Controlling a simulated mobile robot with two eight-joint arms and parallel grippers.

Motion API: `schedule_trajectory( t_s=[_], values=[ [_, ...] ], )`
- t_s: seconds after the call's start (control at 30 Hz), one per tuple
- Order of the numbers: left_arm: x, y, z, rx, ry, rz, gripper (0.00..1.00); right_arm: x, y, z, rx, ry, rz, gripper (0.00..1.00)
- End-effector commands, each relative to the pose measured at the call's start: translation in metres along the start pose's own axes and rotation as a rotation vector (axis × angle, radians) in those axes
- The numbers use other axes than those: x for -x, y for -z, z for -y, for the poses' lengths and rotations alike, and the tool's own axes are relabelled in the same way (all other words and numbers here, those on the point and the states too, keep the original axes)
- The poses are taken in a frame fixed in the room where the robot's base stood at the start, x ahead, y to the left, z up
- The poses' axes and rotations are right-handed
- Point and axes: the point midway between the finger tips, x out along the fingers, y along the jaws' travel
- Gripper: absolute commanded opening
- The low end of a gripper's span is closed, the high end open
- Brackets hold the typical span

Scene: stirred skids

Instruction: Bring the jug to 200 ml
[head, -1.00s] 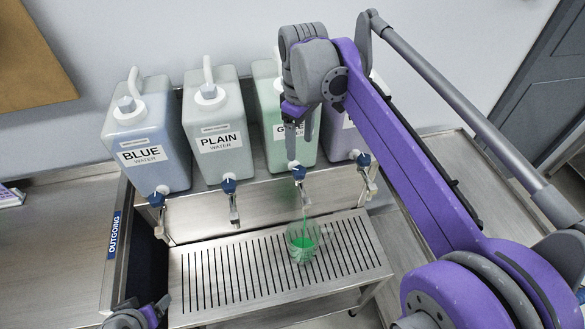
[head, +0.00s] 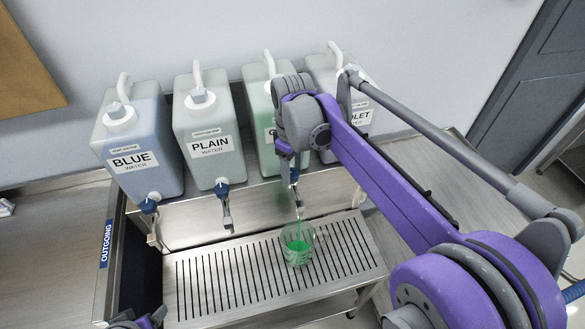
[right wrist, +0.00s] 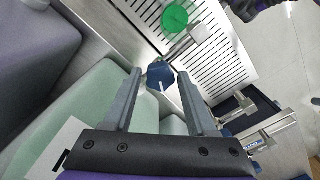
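The clear jug (head: 297,248) stands on the slotted drip tray (head: 220,290) under the green container's tap. A thin green stream falls into it and green liquid shows inside; I cannot read its level against any scale. The jug's green contents also show in the right wrist view (right wrist: 174,18). My right gripper (head: 292,172) is at the green tap, pointing down. In the right wrist view its two fingers are apart, with the blue tap knob (right wrist: 160,75) between their tips, no clear contact. My left gripper (head: 138,321) shows only partly at the bottom left.
Blue (head: 140,150), plain (head: 208,135), green (head: 258,115) and violet (head: 325,75) water containers stand in a row behind the tray, each label facing forward. An OUTGOING strip (head: 106,243) marks the left counter. The tray is clear around the jug.

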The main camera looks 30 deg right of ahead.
Motion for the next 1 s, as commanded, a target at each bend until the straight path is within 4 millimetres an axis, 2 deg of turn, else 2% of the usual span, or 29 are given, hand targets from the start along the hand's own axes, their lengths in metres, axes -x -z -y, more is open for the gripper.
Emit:
schedule_trajectory(
  t_s=[0.03, 0.3, 0.67, 1.0],
  values=[
    [0.0, 0.0, 0.0, 0.0, 0.0, 0.0, 0.78, 0.0001, 0.0, 0.0, 0.0, 0.0, 0.0, 0.46],
    [0.0, 0.0, 0.0, 0.0, 0.0, 0.0, 0.78, 0.0002, 0.0, 0.0, 0.0, 0.0, 0.0, 0.0],
    [-0.0003, -0.0004, 0.0, 0.0, 0.0, 0.0, 0.78, 0.0003, -0.0001, 0.0, -0.039, 0.0, 0.0, 0.0],
    [-0.0018, -0.0024, 0.0, 0.0, 0.0, 0.002, 0.78, 0.0003, -0.0001, 0.0002, -0.261, 0.0, 0.0, 0.0]
  ],
)
